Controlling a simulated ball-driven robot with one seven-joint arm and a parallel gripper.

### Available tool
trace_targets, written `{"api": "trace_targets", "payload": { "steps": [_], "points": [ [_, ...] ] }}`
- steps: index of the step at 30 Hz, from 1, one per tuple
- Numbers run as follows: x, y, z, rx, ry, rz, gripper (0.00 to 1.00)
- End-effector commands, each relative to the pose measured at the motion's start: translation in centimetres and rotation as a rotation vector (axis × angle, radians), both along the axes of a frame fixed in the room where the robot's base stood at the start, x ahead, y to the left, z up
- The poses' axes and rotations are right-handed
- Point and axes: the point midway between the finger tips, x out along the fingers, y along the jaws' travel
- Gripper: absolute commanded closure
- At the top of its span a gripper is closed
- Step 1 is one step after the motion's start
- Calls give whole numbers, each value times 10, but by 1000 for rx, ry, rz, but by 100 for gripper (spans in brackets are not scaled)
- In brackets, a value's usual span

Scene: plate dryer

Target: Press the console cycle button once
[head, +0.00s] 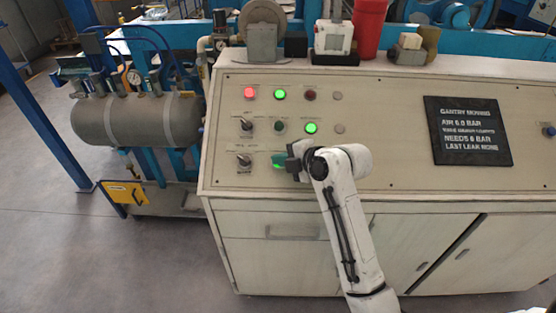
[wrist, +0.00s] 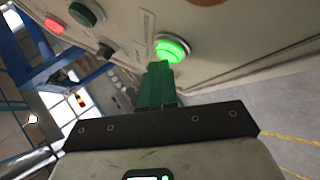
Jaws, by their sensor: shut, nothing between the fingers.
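The console (head: 390,120) has a sloped cream panel with rows of buttons, lamps and selector switches. My gripper (head: 276,160) is shut and empty, with its green fingertips at the lower row of the panel. In the wrist view, the closed fingers (wrist: 159,66) point at a lit green button (wrist: 171,48) with a pale ring. The tips overlap its lower edge in the picture; I cannot tell whether they touch it. In the head view, my fingers mostly cover that button. Its label is not readable.
A red lamp (head: 249,93) and two other lit green lamps (head: 280,94) (head: 311,128) sit higher on the panel. Selector switches (head: 244,160) stand to the left of my fingers. A black notice plate (head: 467,131) is at the right. A grey tank (head: 140,120) stands left of the console.

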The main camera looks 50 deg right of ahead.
Motion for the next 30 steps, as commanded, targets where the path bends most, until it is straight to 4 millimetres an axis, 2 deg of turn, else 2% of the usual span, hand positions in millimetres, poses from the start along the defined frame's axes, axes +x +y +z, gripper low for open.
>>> {"api": "trace_targets", "payload": {
  "steps": [7, 20, 30],
  "points": [
    [-4, 5, 12, 0, 0, 0, 100],
    [-5, 6, 14, 0, 0, 0, 100],
    [-13, 17, 39, -1, 1, 1, 100]
  ]
}}
